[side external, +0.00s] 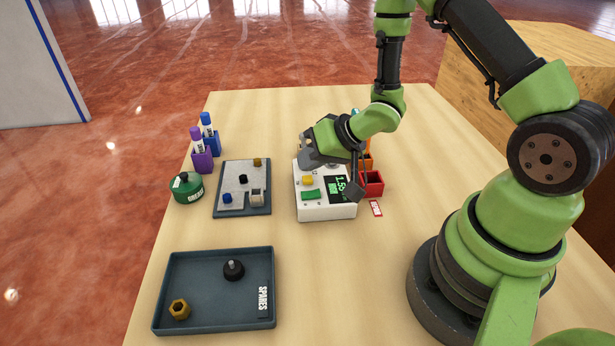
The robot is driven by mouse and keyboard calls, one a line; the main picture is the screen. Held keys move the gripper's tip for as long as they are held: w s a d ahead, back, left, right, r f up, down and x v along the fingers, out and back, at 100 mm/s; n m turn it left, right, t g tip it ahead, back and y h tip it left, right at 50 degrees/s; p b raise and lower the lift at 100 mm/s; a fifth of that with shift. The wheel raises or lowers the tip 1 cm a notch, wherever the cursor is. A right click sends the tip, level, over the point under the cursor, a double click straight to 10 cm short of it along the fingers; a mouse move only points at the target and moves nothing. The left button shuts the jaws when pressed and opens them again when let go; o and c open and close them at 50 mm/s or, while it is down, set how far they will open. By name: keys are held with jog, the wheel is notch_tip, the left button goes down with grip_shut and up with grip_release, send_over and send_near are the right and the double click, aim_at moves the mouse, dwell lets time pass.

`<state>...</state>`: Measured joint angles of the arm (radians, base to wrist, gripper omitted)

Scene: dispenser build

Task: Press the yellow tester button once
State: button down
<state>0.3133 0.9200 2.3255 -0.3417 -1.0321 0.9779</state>
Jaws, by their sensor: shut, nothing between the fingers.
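The tester is a white box (326,211) standing near the middle of the table. Its yellow button (308,181) shows on the top face at the left, above a green button (311,195). A dark display (338,189) with green digits sits to the right of the buttons. My gripper (308,163) is shut and empty, low over the far left part of the tester, just beyond the yellow button in this view. Whether its fingertips touch the tester I cannot tell. The gripper and wrist hide the far part of the tester's top.
A grey board (230,181) with small knobs lies left of the tester. A green round container (186,188) and purple and blue holders (203,162) stand farther left. Red and orange bins (371,186) sit close at right. A SPARES tray (210,306) lies in front; the table between is clear.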

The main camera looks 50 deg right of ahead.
aim_at(310, 176)
dwell(0.7)
jog(key=shift+f, duration=0.4)
jog(key=shift+f, duration=0.5)
dwell(0.5)
dwell(0.3)
jog(key=shift+r, duration=0.95)
jog(key=shift+r, duration=2.5)
